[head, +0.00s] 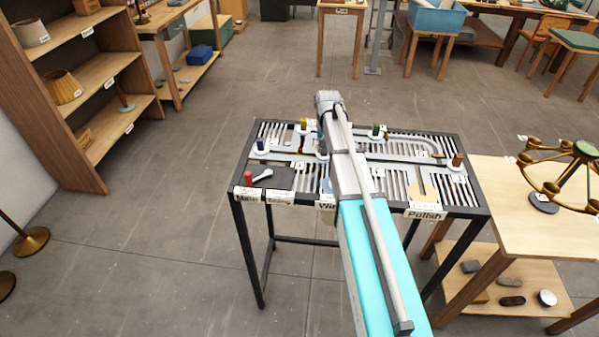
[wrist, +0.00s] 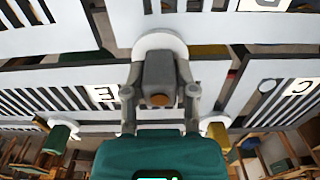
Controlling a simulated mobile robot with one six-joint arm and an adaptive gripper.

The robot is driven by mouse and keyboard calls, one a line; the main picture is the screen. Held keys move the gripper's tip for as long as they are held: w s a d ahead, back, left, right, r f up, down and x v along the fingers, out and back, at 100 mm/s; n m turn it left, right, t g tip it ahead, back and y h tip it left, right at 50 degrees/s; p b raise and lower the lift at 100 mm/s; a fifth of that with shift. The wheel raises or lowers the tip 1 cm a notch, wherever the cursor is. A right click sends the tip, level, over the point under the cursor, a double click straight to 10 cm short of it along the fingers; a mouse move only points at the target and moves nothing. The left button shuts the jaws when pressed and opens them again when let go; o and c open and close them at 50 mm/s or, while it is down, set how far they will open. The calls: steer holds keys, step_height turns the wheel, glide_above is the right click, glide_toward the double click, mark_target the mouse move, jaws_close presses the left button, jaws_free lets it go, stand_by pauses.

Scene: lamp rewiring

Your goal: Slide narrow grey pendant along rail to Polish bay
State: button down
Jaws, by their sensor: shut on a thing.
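The grey pendant (wrist: 158,72) is a narrow grey block with a brown round end and a white disc behind it. It shows in the middle of the wrist view. My gripper (wrist: 160,88) is shut on it, with one finger on each side. In the head view my arm covers the gripper and most of the pendant's surroundings. The rail table (head: 262,160) is a dark frame with slotted pale plates and grey tracks. The Polish bay label (head: 426,214) is on its front edge at the right.
Other pendants stand on the table: a red one (head: 248,178), a green one (head: 376,130) and a brown one (head: 457,159). A wooden table (head: 505,190) with a brass chandelier (head: 585,150) stands at the right. Open floor lies left of the rail table.

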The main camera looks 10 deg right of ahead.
steer(key=s+d, duration=0.4)
steer(key=d, duration=0.8)
steer(key=shift+d, duration=0.25)
stand_by(0.6)
steer(key=shift+d, duration=0.1)
steer(key=shift+s+d, duration=1)
steer(key=shift+d, duration=2.15)
steer(key=shift+s+d, duration=1.05)
steer(key=shift+d, duration=2.05)
steer(key=shift+s+d, duration=1)
steer(key=shift+d, duration=2.15)
steer(key=shift+s+a, duration=0.7)
steer(key=shift+s, duration=1.55)
steer(key=shift+s+a, duration=0.75)
steer(key=shift+s, duration=1.5)
steer(key=shift+s+a, duration=0.7)
steer(key=shift+s, duration=1.55)
